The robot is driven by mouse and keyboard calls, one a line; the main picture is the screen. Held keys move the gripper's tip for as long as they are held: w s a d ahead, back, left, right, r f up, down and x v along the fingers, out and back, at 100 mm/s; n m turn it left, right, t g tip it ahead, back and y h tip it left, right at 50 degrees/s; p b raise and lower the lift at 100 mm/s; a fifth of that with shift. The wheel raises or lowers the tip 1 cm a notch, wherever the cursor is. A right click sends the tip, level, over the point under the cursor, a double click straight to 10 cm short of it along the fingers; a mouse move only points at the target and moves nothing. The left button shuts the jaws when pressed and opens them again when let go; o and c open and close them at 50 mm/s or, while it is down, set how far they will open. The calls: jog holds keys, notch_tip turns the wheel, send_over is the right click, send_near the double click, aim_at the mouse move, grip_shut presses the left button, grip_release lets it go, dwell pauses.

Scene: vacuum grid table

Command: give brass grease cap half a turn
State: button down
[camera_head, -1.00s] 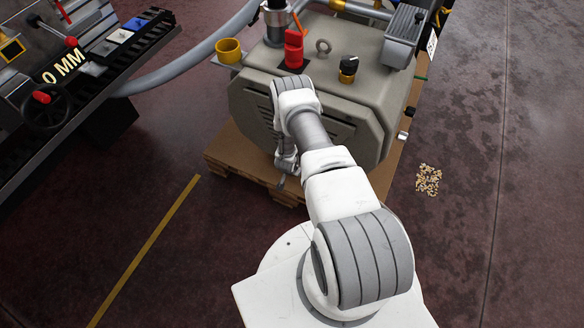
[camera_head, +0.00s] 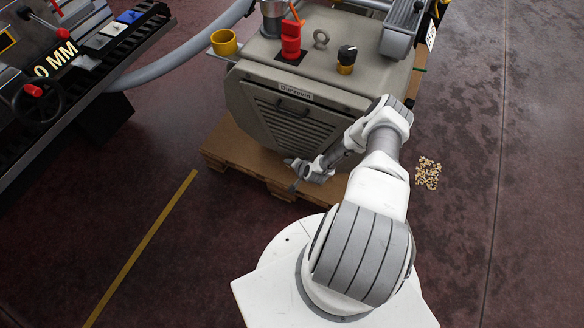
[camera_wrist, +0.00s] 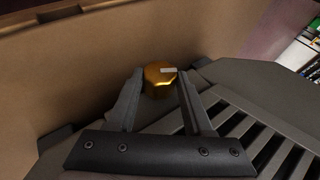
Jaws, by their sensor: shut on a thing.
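The brass grease cap (camera_wrist: 157,86) shows in the wrist view as a faceted golden cap with a pale mark on its top. It is low on the grey machine's side, close to a brown surface. My gripper (camera_wrist: 161,76) has one finger on each side of the cap and is shut on it. In the head view my gripper (camera_head: 296,176) is low in front of the grey machine (camera_head: 262,85), near the pallet's edge. The cap cannot be made out in that view.
The machine stands on a wooden pallet (camera_head: 232,150). Its top carries a red fitting (camera_head: 291,42), a black-topped brass knob (camera_head: 346,60) and a lifting ring (camera_head: 321,38). A yellow cup (camera_head: 224,42) is at its left. Small debris (camera_head: 427,173) lies on the floor right.

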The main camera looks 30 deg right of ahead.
jog(key=shift+f+t+y+b, duration=0.2)
jog(key=shift+t+y+b, duration=0.2)
jog(key=shift+t+b, duration=0.1)
jog(key=shift+s, duration=0.1)
jog(key=shift+c, duration=1.5)
grip_release()
jog(key=shift+r, duration=0.15)
